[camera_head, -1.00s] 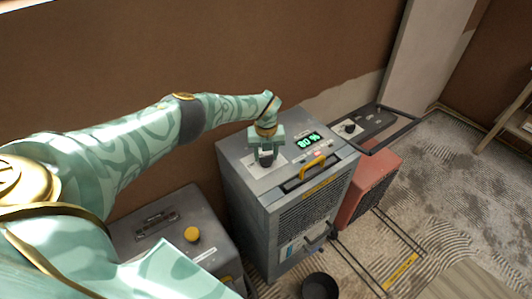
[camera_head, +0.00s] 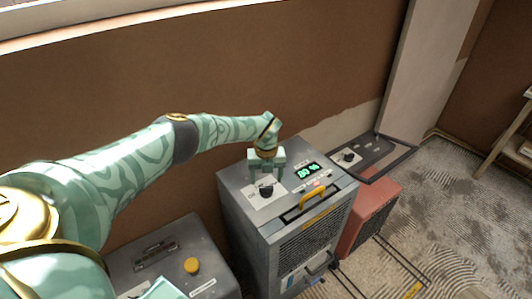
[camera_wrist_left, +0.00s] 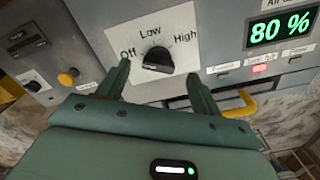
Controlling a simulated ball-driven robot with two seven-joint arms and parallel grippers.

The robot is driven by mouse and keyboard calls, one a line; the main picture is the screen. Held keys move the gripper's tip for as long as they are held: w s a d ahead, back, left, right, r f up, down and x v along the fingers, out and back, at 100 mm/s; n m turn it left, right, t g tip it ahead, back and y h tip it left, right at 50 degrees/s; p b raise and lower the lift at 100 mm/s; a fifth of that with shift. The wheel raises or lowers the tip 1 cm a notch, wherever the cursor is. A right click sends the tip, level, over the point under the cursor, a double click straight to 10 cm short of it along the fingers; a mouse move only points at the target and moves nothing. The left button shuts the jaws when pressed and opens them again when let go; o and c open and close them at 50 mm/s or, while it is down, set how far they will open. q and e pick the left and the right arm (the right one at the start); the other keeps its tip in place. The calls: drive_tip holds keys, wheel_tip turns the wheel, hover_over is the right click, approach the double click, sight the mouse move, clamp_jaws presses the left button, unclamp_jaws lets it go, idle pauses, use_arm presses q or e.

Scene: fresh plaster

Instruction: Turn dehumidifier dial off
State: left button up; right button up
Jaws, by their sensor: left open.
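The grey dehumidifier (camera_head: 300,240) stands against the brown wall, with a green display (camera_head: 307,171) reading 80 %. Its black dial (camera_head: 266,190) sits on a pale label plate on the top panel. In the left wrist view the dial (camera_wrist_left: 157,59) lies under the words Off, Low and High; I cannot tell for sure which mark it points to. My left gripper (camera_head: 266,177) is open just above and behind the dial. In the left wrist view the left gripper (camera_wrist_left: 158,70) has its fingertips apart on either side of the dial, not closed on it. My right gripper is not in view.
A yellow handle (camera_head: 312,197) arches over the front of the top panel. A grey box with a yellow knob (camera_head: 191,265) stands to the left. The rough floor (camera_head: 450,170) is open at right.

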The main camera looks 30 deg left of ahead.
use_arm(q)
wheel_tip(320, 180, up, 13)
drive_tip(key=p, duration=0.1)
drive_tip(key=shift+f+p, duration=0.2)
drive_tip(key=shift+p, duration=0.2)
drive_tip(key=shift+f, duration=0.1)
